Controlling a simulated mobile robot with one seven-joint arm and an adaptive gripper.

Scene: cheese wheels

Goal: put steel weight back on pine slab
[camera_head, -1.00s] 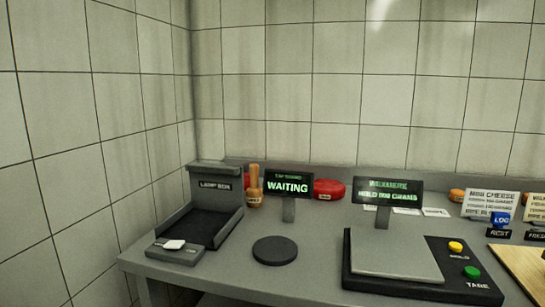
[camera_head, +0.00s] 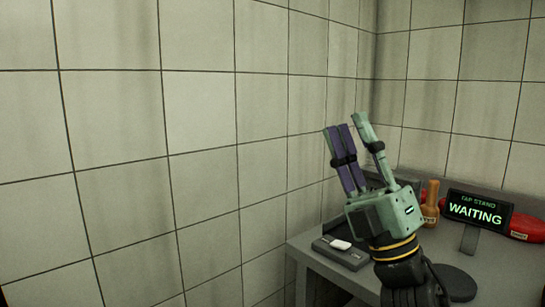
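My gripper (camera_head: 350,122) is raised in front of the left end of the counter, fingers pointing up. A narrow gap shows between its purple-padded side and its green finger. It looks open, and I see nothing between the fingers. No steel weight and no pine slab is in view now.
The grey counter (camera_head: 308,246) runs along the wall at the right. The lamp box, largely hidden by my gripper, has a small white item (camera_head: 340,245) at its front. A wooden-handled tool (camera_head: 430,202), a "WAITING" sign (camera_head: 475,211), a red object (camera_head: 526,228) and a dark disc (camera_head: 456,283) stand nearby.

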